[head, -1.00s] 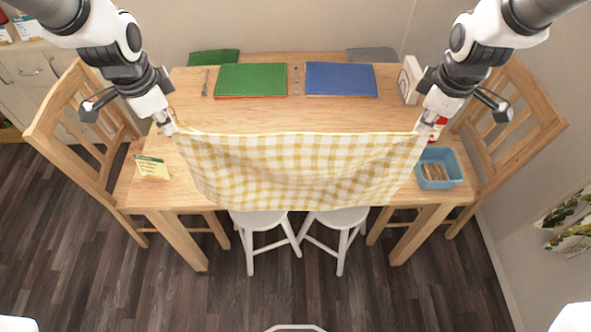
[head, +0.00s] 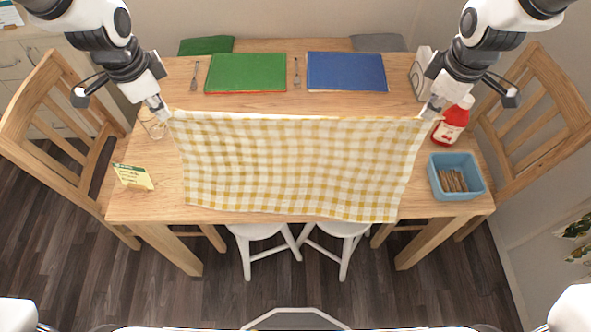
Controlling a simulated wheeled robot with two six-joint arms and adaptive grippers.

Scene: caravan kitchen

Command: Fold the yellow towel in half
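The yellow-and-white checked towel (head: 300,165) is spread open between my two grippers in the head view. Its far edge is stretched nearly straight and held up at both corners. The near edge reaches about the table's front edge; whether it rests on the table or hangs just over it I cannot tell. My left gripper (head: 162,110) is shut on the far left corner. My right gripper (head: 430,112) is shut on the far right corner. The fingertips are small and partly hidden by the cloth.
The wooden table (head: 230,215) carries a green mat (head: 246,71), a blue mat (head: 346,71), a card (head: 133,176), a glass (head: 152,124), a red bottle (head: 451,124) and a blue bin (head: 457,177) holding brown sticks. Chairs flank it; white stools (head: 257,231) stand in front.

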